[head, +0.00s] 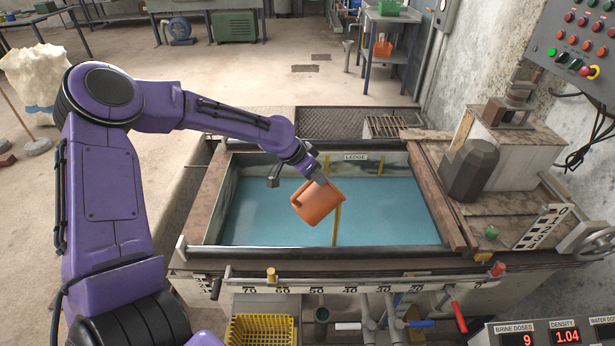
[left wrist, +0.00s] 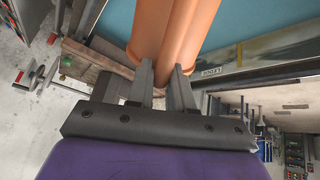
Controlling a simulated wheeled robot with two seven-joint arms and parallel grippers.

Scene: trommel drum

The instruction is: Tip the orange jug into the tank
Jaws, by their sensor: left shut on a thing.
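The orange jug (head: 318,204) hangs over the blue liquid of the tank (head: 215,200), tilted, in the head view. My left gripper (head: 322,180) is shut on it, at its upper right side in that view. In the left wrist view the orange jug (left wrist: 178,35) stands between the dark fingers of my left gripper (left wrist: 165,80). The inside of the jug and anything in it are hidden. I cannot tell whether anything is flowing out. My right gripper is not in view.
A yellow upright strip (head: 337,215) stands in the tank behind the jug. A grey motor-like block (head: 470,170) sits right of the tank. Valve handles (head: 459,316) and a yellow basket (head: 262,330) are at the front. A display panel (head: 550,334) is at the lower right.

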